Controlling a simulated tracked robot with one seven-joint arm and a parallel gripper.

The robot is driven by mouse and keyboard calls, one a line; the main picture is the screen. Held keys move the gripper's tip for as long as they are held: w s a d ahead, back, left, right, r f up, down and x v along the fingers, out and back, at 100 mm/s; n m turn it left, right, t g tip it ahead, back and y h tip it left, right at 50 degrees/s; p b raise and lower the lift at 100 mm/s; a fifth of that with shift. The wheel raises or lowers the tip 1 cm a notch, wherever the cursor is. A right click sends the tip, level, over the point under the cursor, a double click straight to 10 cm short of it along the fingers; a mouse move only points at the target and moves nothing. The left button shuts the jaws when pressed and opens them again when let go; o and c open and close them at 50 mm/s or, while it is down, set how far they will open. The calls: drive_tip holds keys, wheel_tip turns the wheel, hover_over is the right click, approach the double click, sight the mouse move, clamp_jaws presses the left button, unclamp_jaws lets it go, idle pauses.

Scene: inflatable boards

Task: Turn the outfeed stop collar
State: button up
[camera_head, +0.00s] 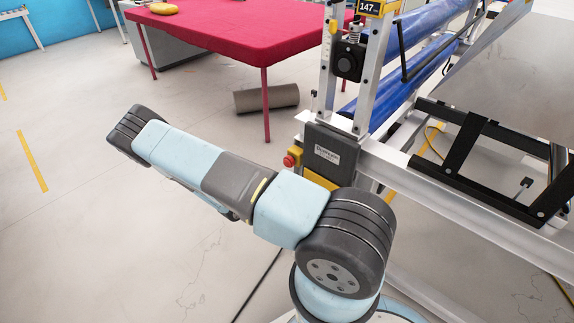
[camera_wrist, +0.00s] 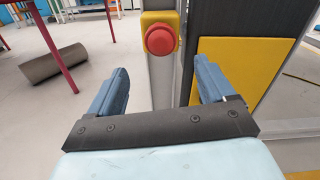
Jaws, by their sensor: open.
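In the wrist view my gripper (camera_wrist: 163,88) is open and empty, its two blue fingers spread apart with floor and a machine post beyond them. A red push button (camera_wrist: 161,39) on a yellow box shows just above and beyond the gap between the fingers; I cannot tell the distance. The same red button (camera_head: 291,159) shows in the head view at the left side of the machine's dark control box (camera_head: 329,152). My gripper is not clearly visible in the head view. I cannot make out with certainty which part is the outfeed stop collar.
The white machine frame (camera_head: 463,204) with blue rolls (camera_head: 426,68) fills the right side. A red-topped table (camera_head: 228,33) stands at the back, with a grey-brown roll (camera_head: 266,97) on the floor beneath its edge. Open floor lies at the left.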

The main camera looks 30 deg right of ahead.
sight(285, 164)
drive_tip(key=x, duration=1)
drive_tip(key=shift+c, duration=0.4)
drive_tip(key=shift+d, duration=0.1)
drive_tip(key=c, duration=1)
drive_tip(key=shift+w+m, duration=0.1)
drive_tip(key=shift+m, duration=2.9)
